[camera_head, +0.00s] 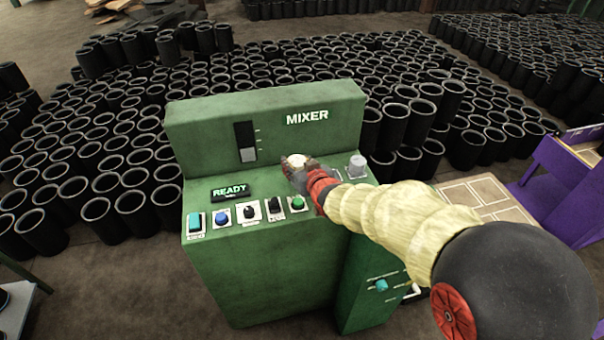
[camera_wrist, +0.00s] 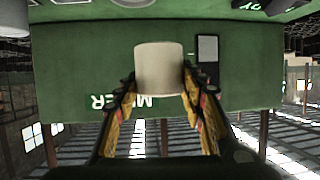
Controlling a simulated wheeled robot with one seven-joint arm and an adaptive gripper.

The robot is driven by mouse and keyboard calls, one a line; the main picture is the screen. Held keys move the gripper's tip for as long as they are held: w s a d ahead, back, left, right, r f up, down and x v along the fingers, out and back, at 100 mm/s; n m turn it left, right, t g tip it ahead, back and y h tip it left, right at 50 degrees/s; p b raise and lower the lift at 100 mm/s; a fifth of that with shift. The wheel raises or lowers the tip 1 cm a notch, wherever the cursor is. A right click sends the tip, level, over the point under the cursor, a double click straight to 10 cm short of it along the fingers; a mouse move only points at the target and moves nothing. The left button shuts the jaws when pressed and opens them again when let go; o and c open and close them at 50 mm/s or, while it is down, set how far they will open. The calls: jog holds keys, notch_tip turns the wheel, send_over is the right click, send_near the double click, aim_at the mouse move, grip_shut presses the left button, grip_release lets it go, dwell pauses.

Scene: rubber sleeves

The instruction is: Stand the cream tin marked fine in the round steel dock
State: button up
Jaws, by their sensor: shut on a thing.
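My gripper (camera_head: 298,166) is over the green mixer console, shut on a cream tin (camera_head: 297,160). The wrist view shows the plain pale tin (camera_wrist: 159,68) between the two fingers (camera_wrist: 160,92). No marking can be read on it. A round steel rim (camera_wrist: 133,2), perhaps the dock, shows partly at the top edge of the wrist view, apart from the tin. In the head view my gripper and arm seem to hide that spot.
The green mixer (camera_head: 240,125) has a lit READY display (camera_head: 230,191), several knobs and buttons along its front, and a slider (camera_head: 246,141). A grey cylinder (camera_head: 357,165) stands right of my gripper. Many black sleeves (camera_head: 97,209) crowd the floor behind.

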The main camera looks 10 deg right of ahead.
jog(key=w+d+f, duration=0.1)
jog(key=f, duration=0.1)
jog(key=w+d+f+b, duration=0.1)
jog(key=w+f, duration=0.1)
jog(key=w+d+f, duration=0.1)
jog(key=w+f, duration=0.1)
jog(key=shift+w+b, duration=0.1)
jog(key=shift+b, duration=0.2)
jog(key=shift+w+f+b, duration=0.2)
jog(key=shift+f+b, duration=0.45)
jog(key=shift+f, duration=1.1)
jog(key=shift+f, duration=0.1)
jog(key=shift+f, duration=0.15)
jog(key=o, duration=1.3)
